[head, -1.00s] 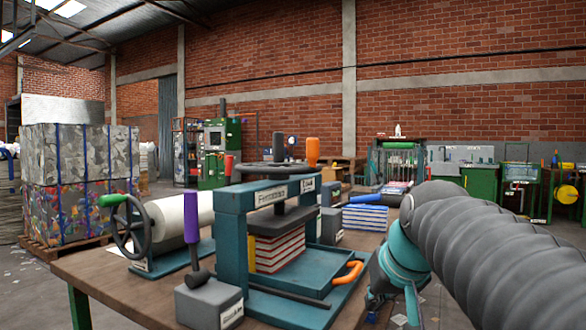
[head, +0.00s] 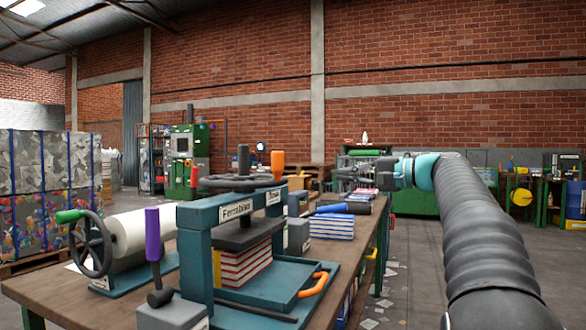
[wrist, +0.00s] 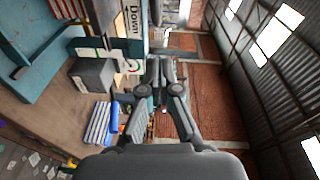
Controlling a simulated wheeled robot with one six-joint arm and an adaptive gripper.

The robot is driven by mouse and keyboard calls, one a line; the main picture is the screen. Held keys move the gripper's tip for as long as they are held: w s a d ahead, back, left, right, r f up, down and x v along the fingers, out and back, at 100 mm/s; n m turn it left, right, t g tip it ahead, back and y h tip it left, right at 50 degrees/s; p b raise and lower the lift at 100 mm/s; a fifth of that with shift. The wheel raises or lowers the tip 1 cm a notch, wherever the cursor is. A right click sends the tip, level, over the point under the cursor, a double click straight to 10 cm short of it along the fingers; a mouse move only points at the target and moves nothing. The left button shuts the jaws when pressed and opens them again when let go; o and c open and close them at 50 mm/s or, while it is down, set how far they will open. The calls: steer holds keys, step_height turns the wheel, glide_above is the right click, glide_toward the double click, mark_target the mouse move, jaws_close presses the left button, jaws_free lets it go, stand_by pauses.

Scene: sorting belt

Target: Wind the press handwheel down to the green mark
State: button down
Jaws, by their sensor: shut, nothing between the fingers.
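The press (head: 196,245) is a teal frame on the wooden table, with a name label on its crossbeam. Its dark handwheel (head: 222,184) lies flat on top, with an upright orange knob (head: 277,163) at the right. A dark plate (head: 246,236) sits on a red-and-white stack (head: 243,266) below. My gripper (head: 338,175) is shut and empty, in the air right of the handwheel and apart from it.
A roller with a green-knobbed wheel (head: 88,245) and a purple lever (head: 153,232) stand left of the press. A grey block (head: 298,236), a blue-and-white stack (head: 332,228) and a blue-handled tool (head: 335,208) lie behind it. An orange handle (head: 315,285) sticks out at front right.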

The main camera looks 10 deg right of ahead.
steer(key=w+a+r+y, duration=0.1)
steer(key=w+a, duration=0.2)
steer(key=a, duration=0.9)
steer(key=shift+r, duration=0.25)
steer(key=shift+s, duration=0.1)
